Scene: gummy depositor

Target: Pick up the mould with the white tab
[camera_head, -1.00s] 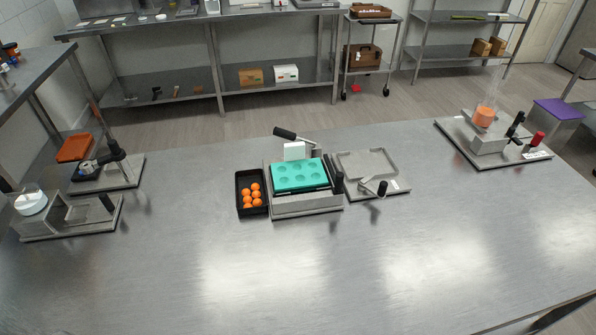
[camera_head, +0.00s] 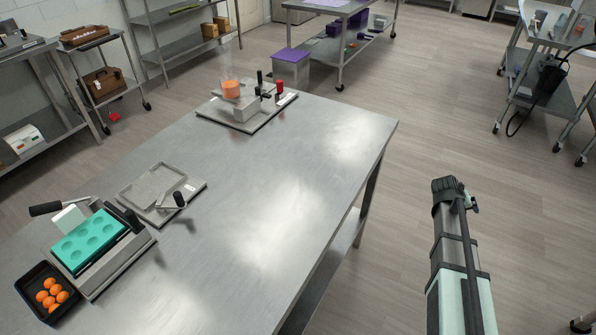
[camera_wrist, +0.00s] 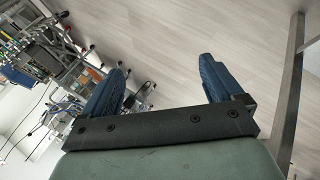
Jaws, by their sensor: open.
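A teal mould (camera_head: 88,241) with several round cavities sits on a grey metal stand (camera_head: 122,258) at the lower left of the head view. A white tab (camera_head: 69,219) stands at its back edge. My gripper (camera_wrist: 162,68) shows in the wrist view with its two blue fingers spread wide and nothing between them. The wrist view looks onto floor and distant shelving, and the mould is not in it. In the head view my arm is at the right, beyond the table's edge and far from the mould.
A black tray (camera_head: 46,306) of orange balls is beside the mould stand. A grey plate with a handle (camera_head: 150,192) lies just beyond it. A fixture with an orange-filled funnel (camera_head: 231,90) stands at the table's far end. The table's right half (camera_head: 260,215) is clear.

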